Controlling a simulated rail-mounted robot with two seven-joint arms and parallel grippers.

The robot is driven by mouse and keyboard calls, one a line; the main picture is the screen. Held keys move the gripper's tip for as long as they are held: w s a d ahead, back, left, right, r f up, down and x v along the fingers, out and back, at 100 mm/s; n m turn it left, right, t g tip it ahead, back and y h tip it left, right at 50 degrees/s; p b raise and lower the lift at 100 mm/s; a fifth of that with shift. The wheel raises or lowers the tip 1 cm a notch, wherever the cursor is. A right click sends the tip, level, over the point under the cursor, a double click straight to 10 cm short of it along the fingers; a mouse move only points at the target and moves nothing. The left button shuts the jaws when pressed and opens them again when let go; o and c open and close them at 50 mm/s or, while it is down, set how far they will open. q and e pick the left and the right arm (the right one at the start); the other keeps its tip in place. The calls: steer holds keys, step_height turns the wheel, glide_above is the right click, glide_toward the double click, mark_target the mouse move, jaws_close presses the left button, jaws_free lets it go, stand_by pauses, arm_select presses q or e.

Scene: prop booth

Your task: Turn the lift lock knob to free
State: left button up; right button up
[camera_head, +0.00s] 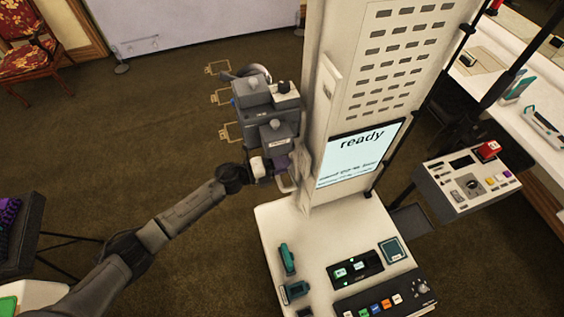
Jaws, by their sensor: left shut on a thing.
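My left gripper (276,166) reaches in from the left to the left side of the white column (317,95). It is shut on a small part there, at the lower right of a grey unit (256,112) fixed to the column. My right gripper is out of view.
The column has a screen (361,153) reading "ready". Its white base (272,226) carries teal items and a black button panel (385,296). A control box (464,181) with a red button stands at right. Open carpet (130,135) lies left of the column.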

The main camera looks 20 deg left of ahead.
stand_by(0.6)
arm_select(q)
steer(key=o, duration=0.9)
steer(key=shift+o, duration=0.2)
steer(key=shift+a, duration=0.1)
steer(key=shift+s+a, duration=0.3)
steer(key=b+v, duration=0.2)
steer(key=v, duration=1)
steer(key=shift+s+a, duration=0.25)
steer(key=shift+a, duration=0.1)
